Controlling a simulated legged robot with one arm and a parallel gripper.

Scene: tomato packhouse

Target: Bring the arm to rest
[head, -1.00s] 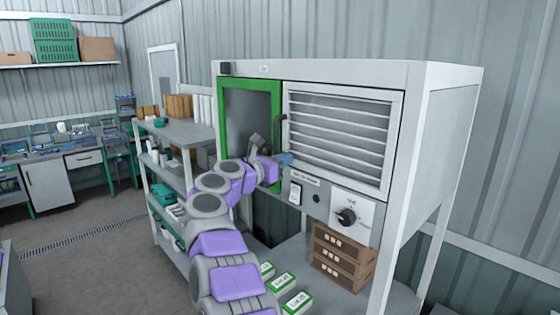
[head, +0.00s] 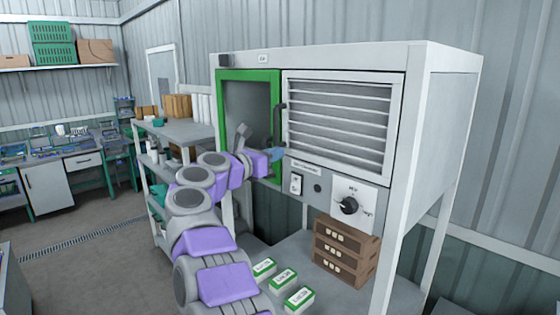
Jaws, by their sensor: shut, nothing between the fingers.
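My arm, grey with purple covers, reaches up from the bottom of the head view. My gripper (head: 275,154) is at its far end, shut and empty, in front of the cabinet near the lower right part of the green-framed door (head: 276,176). The door's dark handle (head: 281,122) is just above the gripper. I cannot tell whether the gripper touches the door. The door looks closed against the white cabinet (head: 440,75).
Right of the door are a louvred panel (head: 338,120) and a black dial (head: 348,205). Below stand stacked brown crates (head: 345,252) and several green-and-white boxes (head: 282,279). A grey shelf rack (head: 180,130) stands left of the cabinet. The floor (head: 85,265) farther left is clear.

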